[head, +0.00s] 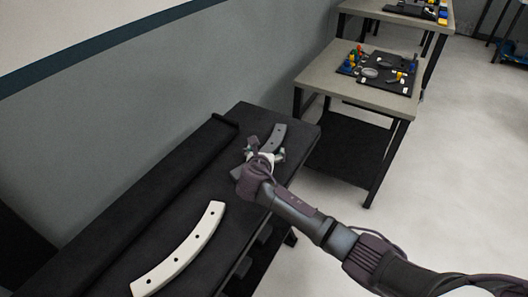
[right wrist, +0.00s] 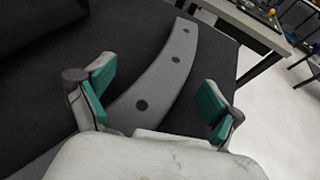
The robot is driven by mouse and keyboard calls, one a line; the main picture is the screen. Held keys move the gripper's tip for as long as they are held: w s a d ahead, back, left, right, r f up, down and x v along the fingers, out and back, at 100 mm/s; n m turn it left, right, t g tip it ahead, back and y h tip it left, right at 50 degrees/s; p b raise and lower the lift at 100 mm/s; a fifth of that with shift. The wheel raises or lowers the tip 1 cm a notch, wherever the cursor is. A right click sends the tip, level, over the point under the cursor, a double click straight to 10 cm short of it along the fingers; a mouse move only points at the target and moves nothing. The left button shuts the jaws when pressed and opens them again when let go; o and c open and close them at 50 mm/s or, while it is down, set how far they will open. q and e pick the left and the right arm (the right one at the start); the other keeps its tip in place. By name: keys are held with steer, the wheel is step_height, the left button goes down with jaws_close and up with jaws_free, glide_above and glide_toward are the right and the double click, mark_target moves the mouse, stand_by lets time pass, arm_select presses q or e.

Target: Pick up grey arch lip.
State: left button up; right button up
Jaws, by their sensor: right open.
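The grey arch lip (head: 278,135) is a curved grey strip with dark round holes, lying on the black table at its far end. In the right wrist view the grey arch lip (right wrist: 178,62) runs from between the fingers up to the top. My right gripper (head: 265,152) is over the strip. In the right wrist view my right gripper (right wrist: 158,98) is open, with green pads on either side of the strip and nothing held. The near part of the strip is partly hidden by the gripper. My left gripper is not in view.
A white arch lip (head: 182,250) lies on the near part of the black table (head: 135,215). A long black roll or bar (head: 150,185) lies along the wall side. Further right, a grey workbench (head: 385,100) holds small coloured parts. Open floor lies to the right.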

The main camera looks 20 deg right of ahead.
steer(key=shift+s, duration=0.1)
steer(key=c, duration=1.5)
steer(key=shift+r, duration=0.35)
steer(key=r, duration=0.3)
steer(key=shift+s+d+r+p, duration=0.1)
steer(key=shift+d+r+p, duration=0.25)
steer(key=shift+r, duration=0.05)
jaws_close()
steer(key=s+d+r, duration=0.6)
steer(key=d+r, duration=0.1)
steer(key=d, duration=0.2)
steer(key=s+a+r+n+y, duration=0.1)
steer(key=s+a+n+y, duration=0.1)
steer(key=s, duration=0.6)
steer(key=s+a+r+n+t+y, duration=0.1)
steer(key=s+a+n+y, duration=0.2)
steer(key=s+a, duration=0.4)
steer(key=shift+s+r+y+p, duration=0.4)
steer(key=shift+s, duration=0.4)
